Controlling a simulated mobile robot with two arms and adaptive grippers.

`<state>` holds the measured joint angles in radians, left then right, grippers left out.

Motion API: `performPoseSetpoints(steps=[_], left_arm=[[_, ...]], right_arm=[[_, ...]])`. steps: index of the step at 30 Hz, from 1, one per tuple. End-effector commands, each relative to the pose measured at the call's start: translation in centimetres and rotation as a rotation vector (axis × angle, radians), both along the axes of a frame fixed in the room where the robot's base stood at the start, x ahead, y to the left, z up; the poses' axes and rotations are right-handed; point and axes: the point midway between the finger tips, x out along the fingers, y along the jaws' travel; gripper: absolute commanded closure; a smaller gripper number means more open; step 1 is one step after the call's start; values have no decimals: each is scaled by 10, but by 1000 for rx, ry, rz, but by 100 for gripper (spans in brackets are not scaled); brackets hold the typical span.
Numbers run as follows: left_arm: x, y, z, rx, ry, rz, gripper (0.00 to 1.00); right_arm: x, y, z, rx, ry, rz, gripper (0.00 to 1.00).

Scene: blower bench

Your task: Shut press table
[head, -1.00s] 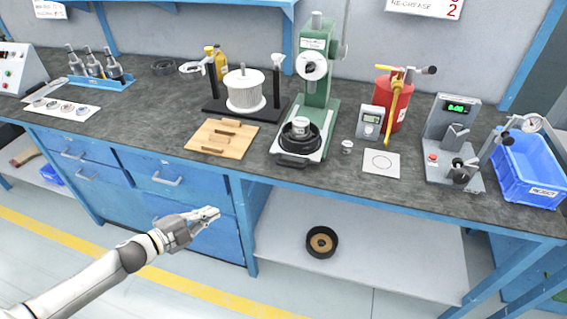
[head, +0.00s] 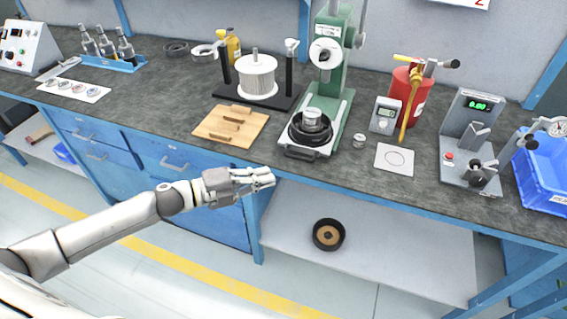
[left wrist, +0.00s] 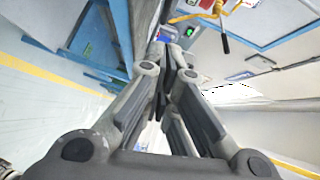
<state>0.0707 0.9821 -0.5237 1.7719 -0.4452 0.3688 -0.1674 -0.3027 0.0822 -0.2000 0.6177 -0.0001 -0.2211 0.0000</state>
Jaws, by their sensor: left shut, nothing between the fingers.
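The green press (head: 331,75) stands on the dark bench top, right of the middle in the head view. Its sliding press table (head: 292,153) sticks out toward the bench's front edge, with a dark handle at its front. A dark round fixture with a silver part (head: 311,120) sits on the table. My left gripper (head: 270,178) is shut and empty, in front of the bench edge, a little below and left of the press table and apart from it. The left wrist view shows its fingers (left wrist: 178,62) close together. My right gripper is not in view.
A wooden board with handles (head: 231,126) lies left of the press. A spool on a black stand (head: 258,77) is behind it. Right are a meter (head: 385,115), a red canister (head: 410,88), a white card (head: 394,158) and a blue bin (head: 545,180). A shelf (head: 400,240) lies below.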

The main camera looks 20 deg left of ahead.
Motion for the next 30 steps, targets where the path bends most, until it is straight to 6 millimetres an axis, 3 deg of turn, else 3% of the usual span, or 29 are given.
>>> performPoseSetpoints(steps=[8, 18, 30], left_arm=[[30, -33, -3, -3, -2, -2, 100], [63, -32, -13, 0, 0, 1, 100], [67, -32, -14, 0, 1, 0, 100]], right_arm=[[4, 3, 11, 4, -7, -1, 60], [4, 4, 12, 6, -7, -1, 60], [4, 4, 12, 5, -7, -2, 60]])
